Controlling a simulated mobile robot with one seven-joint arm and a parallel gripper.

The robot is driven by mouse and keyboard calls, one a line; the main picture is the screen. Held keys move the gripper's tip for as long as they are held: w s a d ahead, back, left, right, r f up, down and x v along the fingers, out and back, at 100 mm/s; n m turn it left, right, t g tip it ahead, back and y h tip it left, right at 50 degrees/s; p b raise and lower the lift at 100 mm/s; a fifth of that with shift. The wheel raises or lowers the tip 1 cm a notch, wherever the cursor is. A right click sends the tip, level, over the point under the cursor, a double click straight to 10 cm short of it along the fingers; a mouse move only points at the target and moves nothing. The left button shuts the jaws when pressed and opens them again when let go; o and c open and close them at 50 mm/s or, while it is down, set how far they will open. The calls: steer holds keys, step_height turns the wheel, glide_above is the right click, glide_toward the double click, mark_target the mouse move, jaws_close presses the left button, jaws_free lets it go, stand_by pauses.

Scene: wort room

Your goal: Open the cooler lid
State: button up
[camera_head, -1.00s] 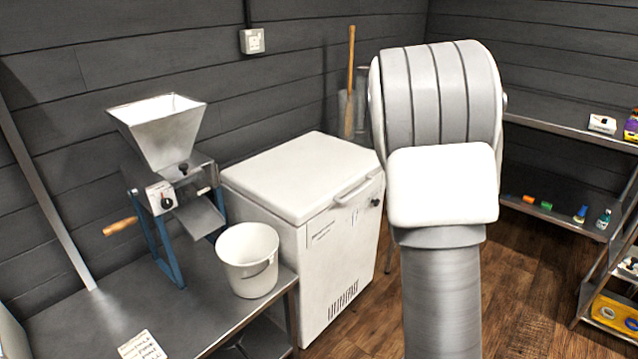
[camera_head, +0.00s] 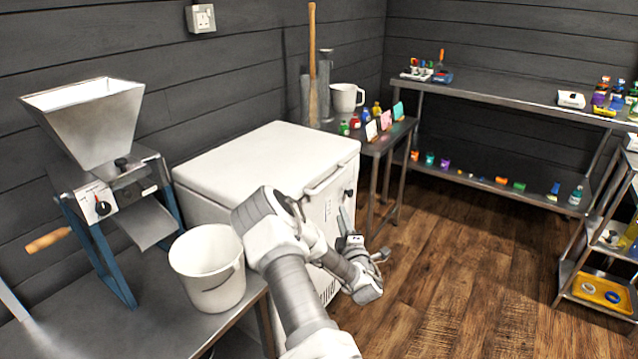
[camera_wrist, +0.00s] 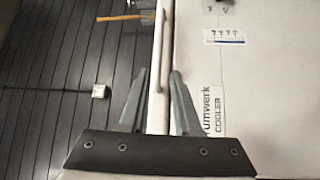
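The white cooler (camera_head: 210,208) stands against the wall with its lid (camera_head: 262,150) shut. The lid's bar handle (camera_head: 328,178) runs along its front edge. In the wrist view, the cooler's front (camera_wrist: 265,85) with its printed label fills the right side, and the lid handle (camera_wrist: 161,45) runs up the middle. My gripper (camera_wrist: 157,72) is open, its two fingers apart. In that view the lid edge and handle line lie between the fingers; contact cannot be told. In the head view, my gripper (camera_head: 345,217) is in front of the cooler, below the handle's right end.
A grain mill (camera_head: 100,160) and a white bucket (camera_head: 208,268) stand on the metal table at left, close to my arm. A small table (camera_head: 385,140) with a jug and bottles stands behind the cooler. Wooden floor (camera_head: 450,260) is open at right.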

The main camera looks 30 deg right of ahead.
mark_target(330, 181)
steer(key=b+x, duration=0.3)
steer(key=x, duration=1.4)
steer(key=shift+w, duration=0.1)
jaws_close()
stand_by(1.0)
